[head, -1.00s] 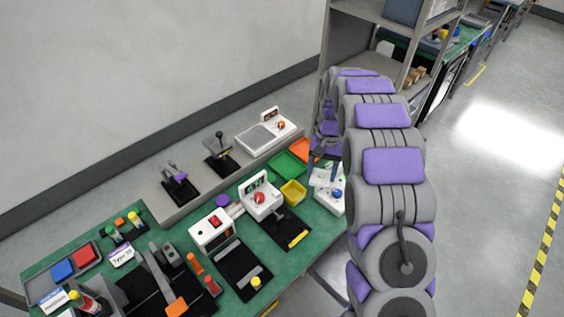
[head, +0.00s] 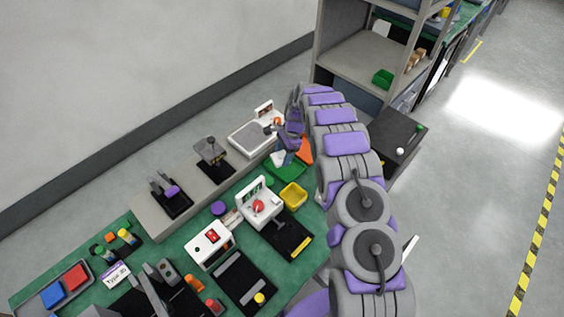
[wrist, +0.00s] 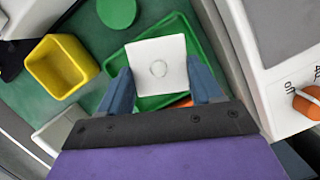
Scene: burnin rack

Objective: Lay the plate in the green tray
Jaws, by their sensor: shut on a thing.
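The plate (wrist: 171,48) is a white square with a round mark at its middle, seen in the wrist view between my fingers. My gripper (wrist: 158,85) is shut on it by its two side edges. The green tray (wrist: 205,40) lies beyond the plate in that view, and the plate covers much of its inside. In the head view my gripper (head: 285,155) is over the tray (head: 293,172), with a white bit of the plate (head: 277,158) showing. I cannot tell how high the plate is above the tray.
A yellow bin (wrist: 60,67) and a round green thing (wrist: 117,11) lie beside the tray. An orange tray (head: 305,150) is close by. A white device with an orange knob (wrist: 308,103) stands on the raised ledge at the right of the wrist view.

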